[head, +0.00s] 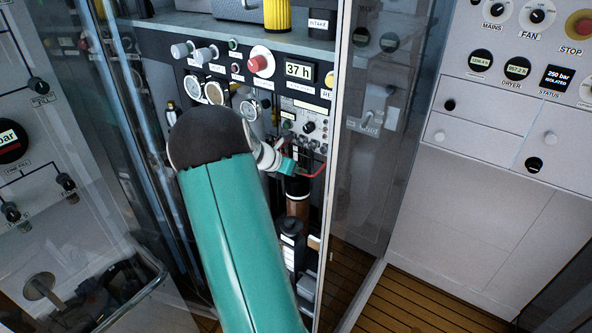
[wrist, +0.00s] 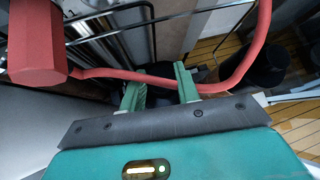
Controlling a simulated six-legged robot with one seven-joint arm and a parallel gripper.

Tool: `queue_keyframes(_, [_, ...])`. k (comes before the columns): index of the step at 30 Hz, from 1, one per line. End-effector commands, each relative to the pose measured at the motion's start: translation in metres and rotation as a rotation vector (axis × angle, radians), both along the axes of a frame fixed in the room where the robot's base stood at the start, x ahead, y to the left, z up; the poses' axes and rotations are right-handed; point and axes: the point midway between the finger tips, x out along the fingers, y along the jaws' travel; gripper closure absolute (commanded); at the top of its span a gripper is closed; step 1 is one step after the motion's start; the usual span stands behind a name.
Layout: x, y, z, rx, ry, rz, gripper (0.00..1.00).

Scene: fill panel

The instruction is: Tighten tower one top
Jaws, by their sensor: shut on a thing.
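My gripper (head: 287,166) is inside the open cabinet, at the top of a dark tower (head: 297,187) with a brown band, below the small control panel. In the wrist view my gripper (wrist: 158,86) has its two green fingers on either side of a dark fitting (wrist: 160,73), shut on it. The fitting is mostly hidden by the fingers, and I cannot read which tower it belongs to.
A red hexagonal part (wrist: 38,45) stands close at the left in the wrist view, and a dark cylinder (wrist: 265,63) at the right. Glass door panels (head: 372,125) flank the cabinet opening. Gauges (head: 214,92) and a red knob (head: 261,61) sit above. Wooden floor (head: 420,300) lies clear at right.

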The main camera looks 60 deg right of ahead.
Motion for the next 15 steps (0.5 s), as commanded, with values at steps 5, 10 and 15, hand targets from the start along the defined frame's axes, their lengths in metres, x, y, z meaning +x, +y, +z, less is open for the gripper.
queue_keyframes(5, [0.002,-0.001,-0.0017,-0.013,0.025,-0.143,0.91])
queue_keyframes(10, [0.0025,-0.0014,-0.0023,-0.022,0.042,-0.25,0.91])
queue_keyframes(15, [0.0026,-0.0016,-0.0021,-0.029,0.055,-0.319,0.91])
